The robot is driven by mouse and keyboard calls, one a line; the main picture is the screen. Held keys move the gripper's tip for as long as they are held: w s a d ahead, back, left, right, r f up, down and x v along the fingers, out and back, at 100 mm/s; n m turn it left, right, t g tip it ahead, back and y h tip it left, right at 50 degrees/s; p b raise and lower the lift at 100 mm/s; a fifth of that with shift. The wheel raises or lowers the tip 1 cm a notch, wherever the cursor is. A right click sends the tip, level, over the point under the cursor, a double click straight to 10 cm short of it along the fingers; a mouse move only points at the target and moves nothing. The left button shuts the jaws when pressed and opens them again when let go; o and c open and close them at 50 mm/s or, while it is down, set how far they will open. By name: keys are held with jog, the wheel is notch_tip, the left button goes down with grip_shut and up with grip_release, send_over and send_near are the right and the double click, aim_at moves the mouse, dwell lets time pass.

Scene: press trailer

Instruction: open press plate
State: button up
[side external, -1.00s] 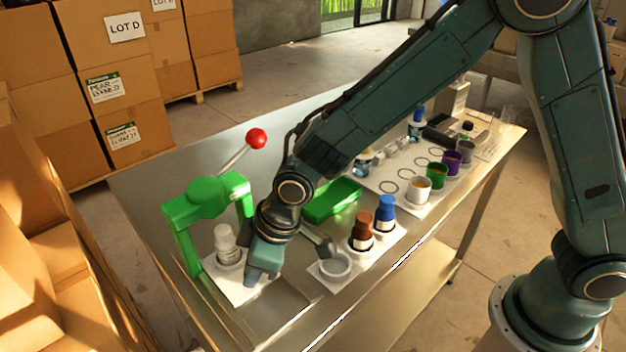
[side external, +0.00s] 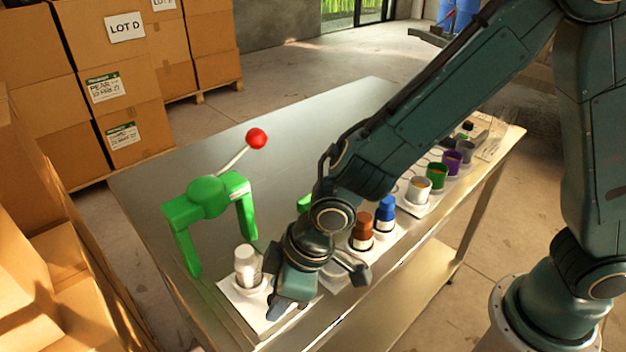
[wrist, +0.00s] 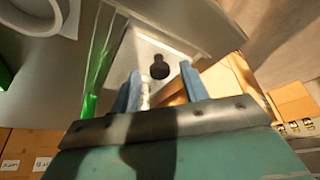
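The press has a green frame (side external: 208,203) and a lever with a red ball (side external: 257,138). Its white plate (side external: 236,297) lies out in front of the frame, toward the table's front edge, with a white-capped bottle (side external: 247,265) upright on it. My gripper (side external: 275,310) is low at the plate's front right side. In the wrist view my two blue fingers (wrist: 160,75) stand apart, with a dark knob-like shape (wrist: 160,67) between their tips. I cannot tell whether they clamp it; the contact is unclear.
A brown bottle (side external: 364,229) and a blue bottle (side external: 385,213) stand right of my gripper. A white cup (side external: 419,188) and several coloured cups stand farther right. Stacked boxes (side external: 112,85) are at the left. The steel table (side external: 290,150) behind the press is clear.

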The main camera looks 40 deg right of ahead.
jog(key=shift+r, duration=0.1)
jog(key=v, duration=1.3)
jog(key=shift+r, duration=0.25)
jog(key=shift+s+d, duration=0.1)
jog(key=shift+s, duration=0.05)
dwell(0.4)
jog(key=s+d+r+m+h, duration=0.1)
jog(key=s+d+r+m, duration=0.1)
jog(key=d, duration=0.6)
jog(key=s+d+r+m+t+h, duration=0.1)
jog(key=s+d+r+m, duration=0.2)
jog(key=d, duration=0.5)
jog(key=s+d+r+m+t+h, duration=0.1)
jog(key=s+d+r+m, duration=0.1)
jog(key=s+d+m, duration=0.2)
jog(key=s+d, duration=0.2)
jog(key=d, duration=0.2)
jog(key=shift+d+r, duration=0.15)
jog(key=shift+d, duration=0.2)
